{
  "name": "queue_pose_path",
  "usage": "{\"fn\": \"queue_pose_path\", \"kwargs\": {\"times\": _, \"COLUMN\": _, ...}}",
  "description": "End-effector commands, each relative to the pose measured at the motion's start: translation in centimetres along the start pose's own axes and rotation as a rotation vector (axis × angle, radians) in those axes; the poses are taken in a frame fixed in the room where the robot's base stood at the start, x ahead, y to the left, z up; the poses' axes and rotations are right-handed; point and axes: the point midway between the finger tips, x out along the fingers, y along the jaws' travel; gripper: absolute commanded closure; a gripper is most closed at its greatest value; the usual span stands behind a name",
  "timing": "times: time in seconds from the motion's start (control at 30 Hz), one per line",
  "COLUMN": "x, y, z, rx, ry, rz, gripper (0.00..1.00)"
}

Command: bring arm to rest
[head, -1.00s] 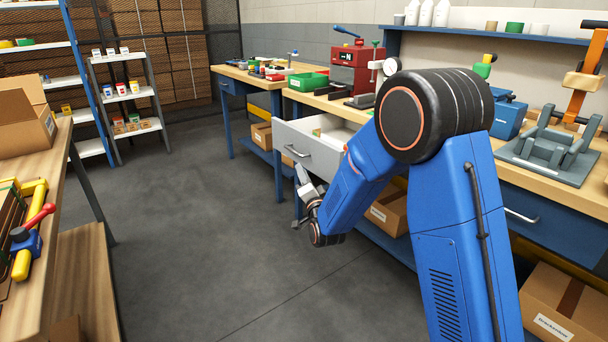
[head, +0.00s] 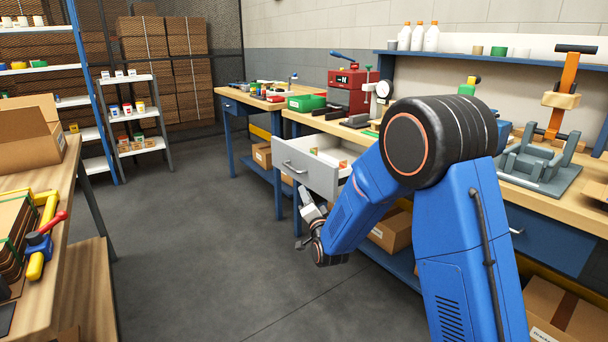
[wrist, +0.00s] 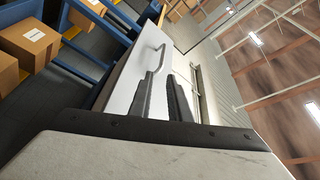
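My blue arm (head: 360,205) with its black elbow reaches forward and down in the head view. My gripper (head: 307,208) hangs low in front of the open grey drawer (head: 312,169), partly hidden by my own wrist. In the wrist view my gripper (wrist: 161,82) shows two dark fingers with a gap between their tips. Nothing is seen between them. The drawer front (wrist: 127,79) and its handle (wrist: 157,57) show beyond the fingers. I cannot tell from this view how near the fingers are to the handle.
The drawer juts out from the workbench (head: 530,190), with small items inside. Cardboard boxes (head: 392,232) stand below. A wooden table (head: 66,205) with a carton (head: 35,140) is at left. The grey floor (head: 200,230) between is clear.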

Motion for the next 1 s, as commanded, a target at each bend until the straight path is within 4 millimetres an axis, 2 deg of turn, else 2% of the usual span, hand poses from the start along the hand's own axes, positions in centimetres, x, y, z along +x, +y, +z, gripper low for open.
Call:
{"fn": "queue_pose_path", "kwargs": {"times": 0.03, "x": -0.2, "y": -0.5, "z": -1.1, "rx": -0.015, "ry": -0.006, "rz": 0.017, "gripper": 0.83}}
{"fn": "queue_pose_path", "kwargs": {"times": 0.27, "x": -2.7, "y": -1.2, "z": -5.4, "rx": -0.121, "ry": -0.082, "rz": 0.149, "gripper": 0.83}}
{"fn": "queue_pose_path", "kwargs": {"times": 0.47, "x": -6.2, "y": -1.7, "z": -8.8, "rx": -0.215, "ry": -0.162, "rz": 0.261, "gripper": 0.83}}
{"fn": "queue_pose_path", "kwargs": {"times": 0.77, "x": -13.3, "y": -2.2, "z": -13.2, "rx": -0.35, "ry": -0.3, "rz": 0.415, "gripper": 0.83}}
{"fn": "queue_pose_path", "kwargs": {"times": 1.0, "x": -20.6, "y": -2.5, "z": -15.7, "rx": -0.45, "ry": -0.427, "rz": 0.528, "gripper": 0.83}}
